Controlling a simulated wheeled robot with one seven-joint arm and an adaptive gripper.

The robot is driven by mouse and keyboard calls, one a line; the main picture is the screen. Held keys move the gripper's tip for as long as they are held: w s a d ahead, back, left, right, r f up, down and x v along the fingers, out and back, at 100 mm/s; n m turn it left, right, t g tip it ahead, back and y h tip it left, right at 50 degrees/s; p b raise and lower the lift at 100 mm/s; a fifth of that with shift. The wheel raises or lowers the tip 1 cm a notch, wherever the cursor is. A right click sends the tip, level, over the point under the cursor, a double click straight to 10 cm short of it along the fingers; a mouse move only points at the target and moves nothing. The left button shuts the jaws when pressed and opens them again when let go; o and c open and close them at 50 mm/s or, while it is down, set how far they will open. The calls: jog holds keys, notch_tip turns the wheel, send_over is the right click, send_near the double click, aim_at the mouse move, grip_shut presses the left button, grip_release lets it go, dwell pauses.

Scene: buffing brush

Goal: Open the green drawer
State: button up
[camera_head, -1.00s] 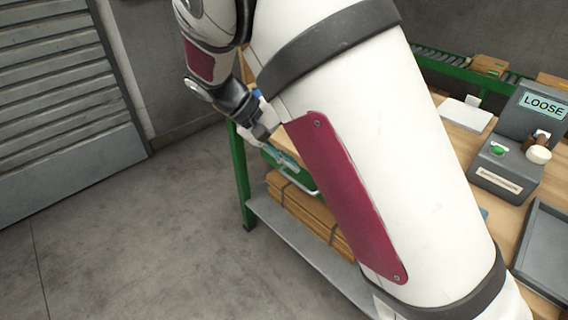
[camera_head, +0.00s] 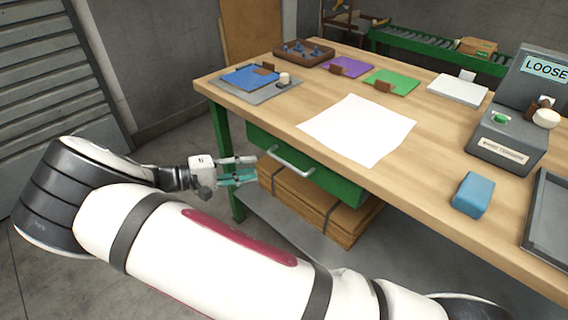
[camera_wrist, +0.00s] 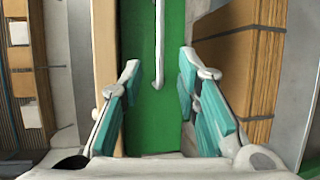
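The green drawer (camera_head: 325,176) sits under the left part of the wooden table top, and its front looks flush with the frame. Its pale bar handle (camera_head: 291,162) runs along the front. In the wrist view the drawer front (camera_wrist: 160,120) fills the middle, and the handle (camera_wrist: 158,45) runs upright, its near end between the fingertips. My gripper (camera_head: 256,168) is at the left end of the drawer front, fingers pointing along it. In the wrist view my gripper (camera_wrist: 159,72) is open, with a finger on each side of the handle's end. Whether either touches it cannot be told.
Bundled cardboard (camera_head: 300,200) lies on the shelf below the drawer. A green table leg (camera_head: 224,150) stands close beside my gripper. A paper sheet (camera_head: 358,130), a blue block (camera_head: 473,195) and a grey control box (camera_head: 508,135) are on the table top (camera_head: 420,165). Open floor lies left.

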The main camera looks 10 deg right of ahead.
aim_at(282, 162)
jog(key=b+x, duration=0.1)
jog(key=x, duration=1)
jog(key=shift+d, duration=0.1)
grip_shut()
